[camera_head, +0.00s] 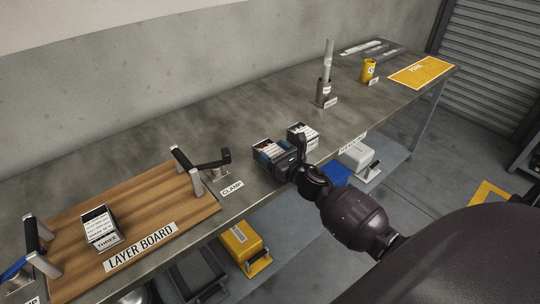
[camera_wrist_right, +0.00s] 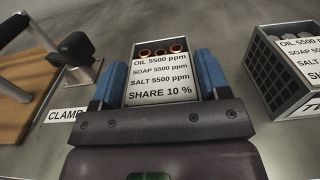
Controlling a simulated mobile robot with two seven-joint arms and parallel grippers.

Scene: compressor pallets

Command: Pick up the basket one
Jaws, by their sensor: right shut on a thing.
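My right gripper (camera_head: 285,157) reaches in from the lower right over the bench's front edge. Its blue fingers (camera_wrist_right: 162,85) are shut on the sides of a small dark basket (camera_head: 266,147). In the right wrist view this basket (camera_wrist_right: 160,88) carries a white card reading OIL, SOAP, SALT 5500 ppm and SHARE 10 %, with copper-coloured round ends behind it. Its name label is hidden, and I cannot tell if it is off the bench. A blue piece at the head view's left edge may be part of my left gripper (camera_head: 15,269); its jaws cannot be made out.
A similar basket (camera_head: 303,135) stands close at the right, its label starting with T. Basket THREE (camera_head: 102,232) sits on the wooden layer board (camera_head: 70,271), beside a clamp (camera_head: 214,163). A grey post (camera_head: 327,72) and yellow cup (camera_head: 369,70) stand farther back.

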